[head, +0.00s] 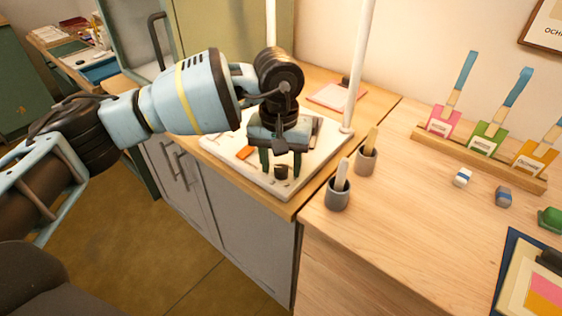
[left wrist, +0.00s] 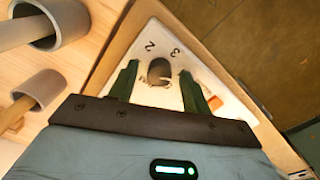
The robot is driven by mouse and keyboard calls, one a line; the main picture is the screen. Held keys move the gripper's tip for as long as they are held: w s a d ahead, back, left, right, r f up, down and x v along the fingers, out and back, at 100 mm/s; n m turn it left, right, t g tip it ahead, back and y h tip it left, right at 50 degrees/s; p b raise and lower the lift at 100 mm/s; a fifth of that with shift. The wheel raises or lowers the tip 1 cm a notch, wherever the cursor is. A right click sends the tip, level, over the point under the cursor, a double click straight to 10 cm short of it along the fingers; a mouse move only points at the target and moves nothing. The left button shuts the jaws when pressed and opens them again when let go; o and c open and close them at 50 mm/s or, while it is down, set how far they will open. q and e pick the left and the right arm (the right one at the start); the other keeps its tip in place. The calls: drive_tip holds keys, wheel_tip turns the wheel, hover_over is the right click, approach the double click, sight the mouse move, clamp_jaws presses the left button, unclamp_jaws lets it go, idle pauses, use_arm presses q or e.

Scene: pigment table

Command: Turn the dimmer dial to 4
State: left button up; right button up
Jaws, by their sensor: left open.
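The dimmer dial (head: 281,171) is a small dark knob near the front corner of a white base plate (head: 222,148). In the left wrist view the dial (left wrist: 160,70) has the printed numbers 2 and 3 beside it; other marks around it are hidden or unclear. My left gripper (head: 282,166) points down over the plate, its two dark green fingers apart, one on each side of the dial. In the left wrist view the left gripper (left wrist: 158,74) frames the dial, with no clear contact. I cannot read the dial's setting. My right gripper is not in view.
Two grey cups (head: 338,196) (head: 366,161) with pale handles stand right of the plate. An orange piece (head: 245,153) lies on the plate. White posts (head: 359,65) rise behind. A wooden rack (head: 480,158) with coloured paddles and several small blocks stand further right.

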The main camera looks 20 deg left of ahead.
sight(280, 168)
use_arm(q)
wheel_tip(280, 168, up, 8)
drive_tip(key=shift+f, duration=0.1)
drive_tip(key=shift+a, duration=0.1)
idle(0.6)
